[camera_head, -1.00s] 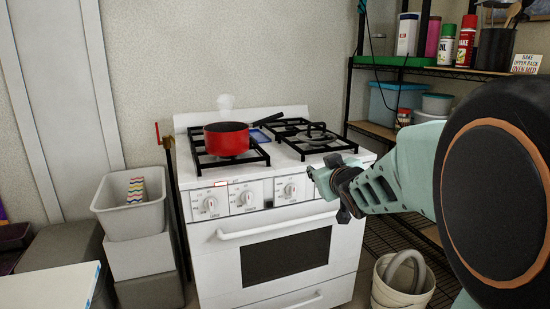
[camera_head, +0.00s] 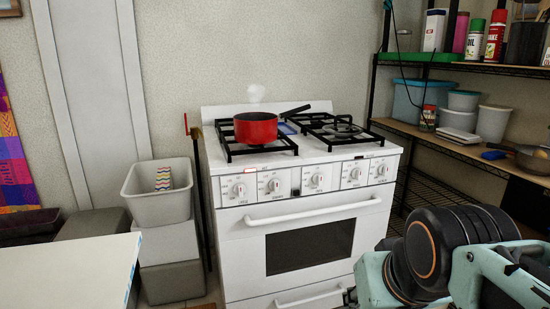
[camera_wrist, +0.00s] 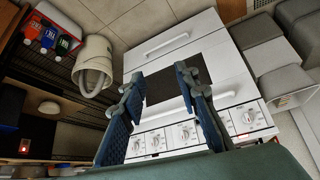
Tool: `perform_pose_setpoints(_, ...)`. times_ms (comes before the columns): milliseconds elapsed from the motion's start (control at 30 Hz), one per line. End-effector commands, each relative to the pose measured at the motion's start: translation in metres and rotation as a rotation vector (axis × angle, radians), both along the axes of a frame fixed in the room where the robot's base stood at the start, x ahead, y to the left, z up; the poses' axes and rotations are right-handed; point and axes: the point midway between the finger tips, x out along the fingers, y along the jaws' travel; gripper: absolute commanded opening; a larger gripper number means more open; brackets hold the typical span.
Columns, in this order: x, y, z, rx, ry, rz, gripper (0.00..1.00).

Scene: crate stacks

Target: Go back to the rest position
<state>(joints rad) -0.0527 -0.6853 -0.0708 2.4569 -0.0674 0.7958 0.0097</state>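My gripper (camera_wrist: 165,95) shows in the wrist view with its two blue fingers spread apart and nothing between them. It hangs in front of the white stove (camera_wrist: 185,60), whose oven door and knobs lie beyond the fingers. In the head view my arm is folded low at the bottom right, and the gripper's fingers are mostly cut off or hidden there. The stove (camera_head: 240,285) stands in the middle of that view. A red saucepan (camera_head: 256,128) with a dark handle sits on its left burner grate.
A grey crate (camera_head: 158,205) holding a striped item tops a stack left of the stove. A white table (camera_head: 80,265) fills the lower left. A black shelf rack (camera_head: 440,145) with tubs stands right. A pale bucket (camera_wrist: 93,65) with a hose stands near the stove.

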Motion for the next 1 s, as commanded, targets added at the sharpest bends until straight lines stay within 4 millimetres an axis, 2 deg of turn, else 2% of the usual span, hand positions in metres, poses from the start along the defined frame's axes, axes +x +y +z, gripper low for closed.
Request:
perform_pose_setpoints(33,-0.022,0.007,-0.015,0.007,0.039,-0.007,0.29)
perform_pose_setpoints(67,-0.034,0.013,-0.023,0.013,0.066,-0.008,0.29)
perform_pose_setpoints(100,-0.042,0.017,-0.016,0.017,0.086,-0.008,0.29)
perform_pose_setpoints(133,-0.04,0.016,0.001,0.017,0.083,-0.006,0.29)
perform_pose_setpoints(367,-0.038,0.016,0.057,0.016,0.083,-0.004,0.29)
perform_pose_setpoints(1000,-0.038,0.015,0.226,0.016,0.082,-0.004,0.29)
